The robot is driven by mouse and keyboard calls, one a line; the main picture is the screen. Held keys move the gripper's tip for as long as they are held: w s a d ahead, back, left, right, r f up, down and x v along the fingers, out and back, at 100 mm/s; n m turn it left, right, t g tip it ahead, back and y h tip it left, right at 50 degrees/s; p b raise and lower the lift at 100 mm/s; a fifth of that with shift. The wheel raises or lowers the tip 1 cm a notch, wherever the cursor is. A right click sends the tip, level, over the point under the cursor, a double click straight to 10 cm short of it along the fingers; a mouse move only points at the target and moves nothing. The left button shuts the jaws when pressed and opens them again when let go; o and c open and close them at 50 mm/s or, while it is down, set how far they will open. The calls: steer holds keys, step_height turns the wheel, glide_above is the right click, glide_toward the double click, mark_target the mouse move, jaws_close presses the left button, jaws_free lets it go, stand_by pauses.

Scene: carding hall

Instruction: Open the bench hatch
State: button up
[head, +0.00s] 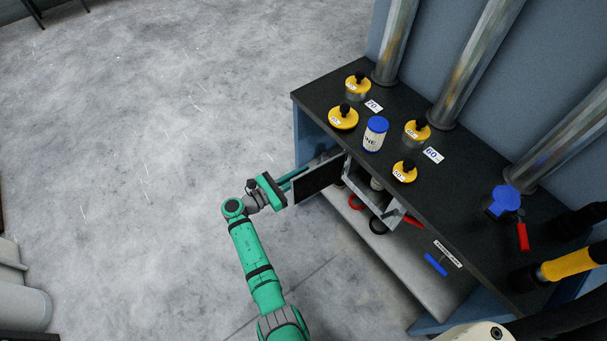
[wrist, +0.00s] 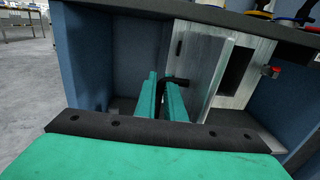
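The bench hatch is a flat metal door; in the head view the door (head: 318,181) stands swung out from the bench front, its dark face toward me. In the wrist view the grey door panel (wrist: 207,68) stands at an angle beside a metal frame with a dark opening (wrist: 238,70). A black bent handle (wrist: 176,80) reaches from the door to between my fingers. My gripper (wrist: 163,95) has its two green fingers close on either side of the handle, with little gap visible. In the head view my gripper (head: 293,177) is at the door's outer side.
Metal pipes (head: 480,60) rise behind. The floor (head: 130,150) at left is clear.

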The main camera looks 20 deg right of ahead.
steer(key=o, duration=0.4)
steer(key=shift+o, duration=0.2)
steer(key=shift+a, duration=0.15)
steer(key=s+a, duration=0.2)
steer(key=a, duration=0.8)
steer(key=shift+a, duration=0.2)
steer(key=shift+a, duration=0.1)
